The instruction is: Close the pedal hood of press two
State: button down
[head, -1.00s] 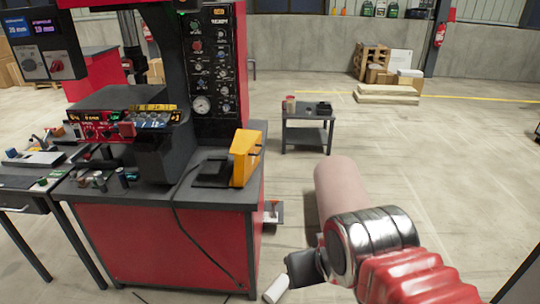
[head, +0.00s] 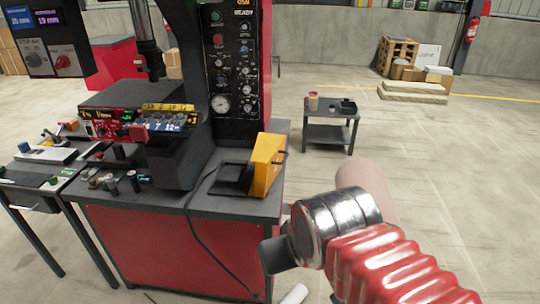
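The press (head: 185,240) with a red body and a dark top stands left of centre. On the right of its top sits a foot pedal with a black base (head: 232,180) and a yellow hood (head: 267,164). The hood stands raised at the right side of the base, leaving the base uncovered. A black cable runs from the pedal down the front of the press. My gripper (head: 276,256) is in front of the press's right front corner, below the hood in the picture and apart from it. Its fingers are dark and seen edge-on; their opening cannot be made out.
A bench (head: 40,180) with small parts stands at the left. Small knobs and a control box (head: 125,125) are on the press's left. A small dark table (head: 330,132) with a cup stands behind right. Boxes (head: 410,70) lie by the back wall. The floor at right is clear.

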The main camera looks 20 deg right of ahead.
aim_at(268, 152)
jog(key=u, duration=0.25)
jog(key=i, duration=0.85)
jog(key=u, duration=0.05)
